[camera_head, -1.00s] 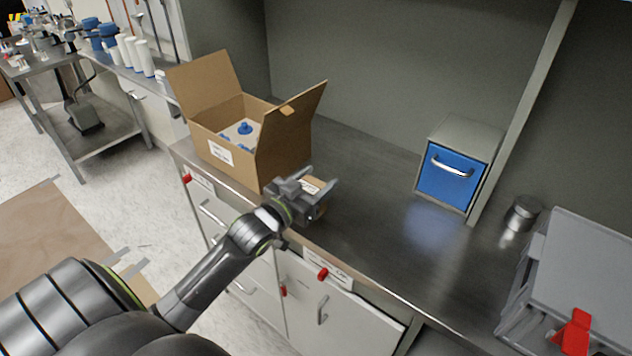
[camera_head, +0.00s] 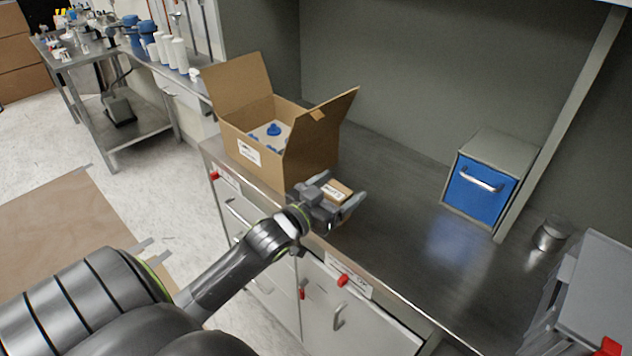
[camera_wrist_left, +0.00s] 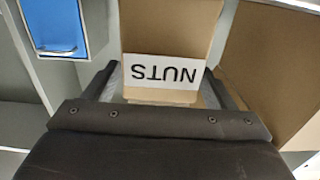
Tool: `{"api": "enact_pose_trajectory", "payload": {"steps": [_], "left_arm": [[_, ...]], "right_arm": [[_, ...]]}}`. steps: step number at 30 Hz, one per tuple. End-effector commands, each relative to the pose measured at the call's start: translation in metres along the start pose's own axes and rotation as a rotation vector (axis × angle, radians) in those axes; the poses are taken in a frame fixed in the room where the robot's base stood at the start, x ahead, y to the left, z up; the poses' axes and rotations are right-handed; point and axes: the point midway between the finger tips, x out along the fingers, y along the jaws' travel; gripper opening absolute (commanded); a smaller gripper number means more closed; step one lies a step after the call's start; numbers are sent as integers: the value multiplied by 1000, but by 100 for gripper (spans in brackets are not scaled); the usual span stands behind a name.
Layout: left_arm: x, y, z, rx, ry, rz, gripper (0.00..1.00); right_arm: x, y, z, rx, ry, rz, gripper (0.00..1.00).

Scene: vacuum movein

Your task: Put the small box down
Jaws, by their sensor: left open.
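The small box (camera_head: 340,188) is brown cardboard with a white label. It is at the steel counter's front edge, right of the large open carton; whether its underside touches the counter is hidden. My left gripper (camera_head: 343,192) is open, with its fingers on either side of the small box. In the left wrist view the small box (camera_wrist_left: 170,35) stands between the fingers, its label reading "NUTS" upside down. Whether the fingers touch its sides is unclear. My right gripper is not in view.
The open cardboard carton (camera_head: 312,145) holds white and blue items. A blue-fronted metal cabinet (camera_head: 482,190) stands farther right, near a small metal tin (camera_head: 550,234) and a grey rack (camera_head: 600,275). The counter (camera_head: 400,225) between carton and cabinet is clear.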

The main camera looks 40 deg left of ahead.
Motion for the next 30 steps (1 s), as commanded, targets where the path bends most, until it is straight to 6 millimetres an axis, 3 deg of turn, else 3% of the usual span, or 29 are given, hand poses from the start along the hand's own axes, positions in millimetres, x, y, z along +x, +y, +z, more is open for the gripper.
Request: {"api": "enact_pose_trajectory", "payload": {"steps": [9, 15, 22, 30], "left_arm": [[-60, 0, 0, 2, -4, 0, 78], [-88, 0, -1, 1, -3, -1, 78], [-103, 0, -1, 0, -1, 2, 78], [-106, 0, 0, -1, 0, 2, 78]], "right_arm": [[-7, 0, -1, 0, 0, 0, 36], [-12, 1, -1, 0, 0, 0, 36], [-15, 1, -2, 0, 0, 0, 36], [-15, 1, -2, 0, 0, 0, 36]]}}
